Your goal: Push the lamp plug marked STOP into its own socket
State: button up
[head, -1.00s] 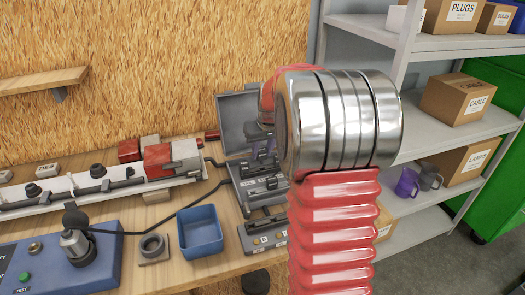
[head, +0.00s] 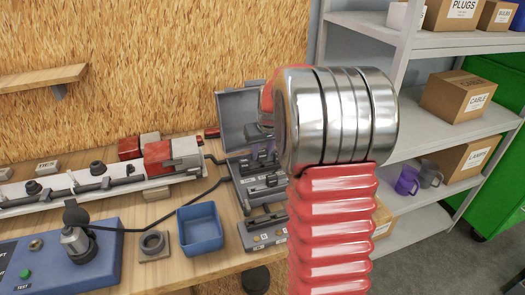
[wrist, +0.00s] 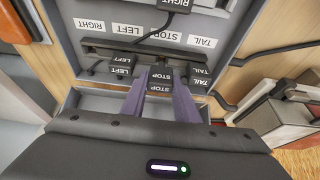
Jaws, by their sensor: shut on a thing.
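The dark plug marked STOP (wrist: 160,76) is between the two purple-grey fingers of my gripper (wrist: 160,92) in the wrist view. The gripper is shut on it. The word STOP shows on two of its faces. A white STOP label (wrist: 160,34) is on the grey panel above a dark rail (wrist: 150,54), in a row with RIGHT, LEFT and TAIL labels. The plug is at the near side of that rail; its socket is hidden. In the head view my gripper (head: 266,156) reaches over the open grey case (head: 240,112), partly hidden by my wrist.
A LEFT plug (wrist: 122,66) and a TAIL plug (wrist: 200,75) sit close on either side. A cabled RIGHT plug (wrist: 172,5) is at the top. A blue bin (head: 200,230), a grey ring block (head: 153,243) and a blue test box (head: 70,258) stand on the bench.

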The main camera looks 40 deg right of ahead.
aim_at(262, 151)
jog(key=shift+f, duration=1.2)
dwell(1.1)
jog(key=o, duration=0.8)
jog(key=shift+o, duration=0.3)
jog(key=o, duration=0.3)
jog(key=shift+r, duration=3.5)
